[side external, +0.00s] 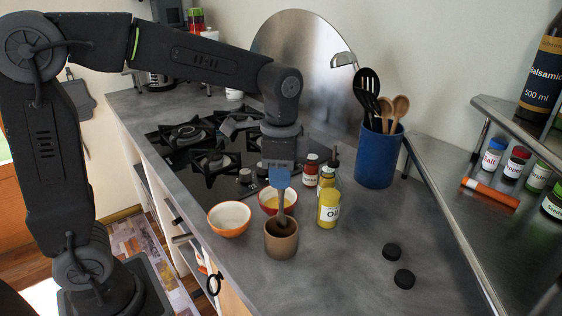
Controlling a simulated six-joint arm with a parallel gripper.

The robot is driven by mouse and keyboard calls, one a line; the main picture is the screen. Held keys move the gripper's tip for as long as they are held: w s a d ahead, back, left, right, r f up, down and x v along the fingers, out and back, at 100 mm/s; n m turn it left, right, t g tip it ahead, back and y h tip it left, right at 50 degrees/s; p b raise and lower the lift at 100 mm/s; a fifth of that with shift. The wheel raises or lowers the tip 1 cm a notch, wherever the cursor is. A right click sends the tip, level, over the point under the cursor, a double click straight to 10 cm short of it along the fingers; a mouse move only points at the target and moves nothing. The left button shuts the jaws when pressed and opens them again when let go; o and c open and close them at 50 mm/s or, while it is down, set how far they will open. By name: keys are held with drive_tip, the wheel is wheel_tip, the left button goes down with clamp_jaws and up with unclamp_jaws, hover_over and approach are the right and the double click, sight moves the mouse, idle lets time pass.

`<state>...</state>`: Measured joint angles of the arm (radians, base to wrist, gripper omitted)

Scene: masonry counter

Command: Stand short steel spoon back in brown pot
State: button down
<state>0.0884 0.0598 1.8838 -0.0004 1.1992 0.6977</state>
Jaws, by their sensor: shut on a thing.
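The brown pot (281,240) stands on the counter near its front edge, upright and open at the top. My gripper (279,168) is directly above the pot, pointing down and shut on the short steel spoon. The spoon is hard to make out here. I cannot tell how far the spoon is inside the pot.
Two bowls, one orange (229,219) and one red-rimmed (270,204), stand left of and behind the pot. A yellow oil jar (329,208) and small bottles stand close right. A blue utensil crock (377,155) is farther back.

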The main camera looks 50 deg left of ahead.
sight(281, 212)
drive_tip(key=shift+f, duration=2.8)
drive_tip(key=c, duration=0.6)
unclamp_jaws()
drive_tip(key=shift+r, duration=3.5)
